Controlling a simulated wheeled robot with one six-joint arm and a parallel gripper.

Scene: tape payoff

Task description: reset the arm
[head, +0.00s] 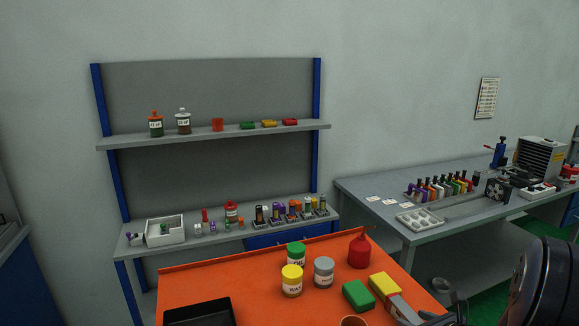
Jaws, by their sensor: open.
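My gripper (440,314) shows only in part at the bottom edge of the head view, right of centre, beside the orange bench top. Its jaws are open, and I see nothing held between them. A dark rounded part of my arm (545,285) fills the lower right corner. The picture's lower edge cuts off much of the gripper and arm.
The orange bench (230,275) holds a black tray (200,312), a yellow jar (292,281), a grey jar (324,271), a green jar (296,254), a red oil can (359,251), and green (357,295) and yellow (383,285) blocks near my gripper. Shelves and a grey table (365,188) stand behind.

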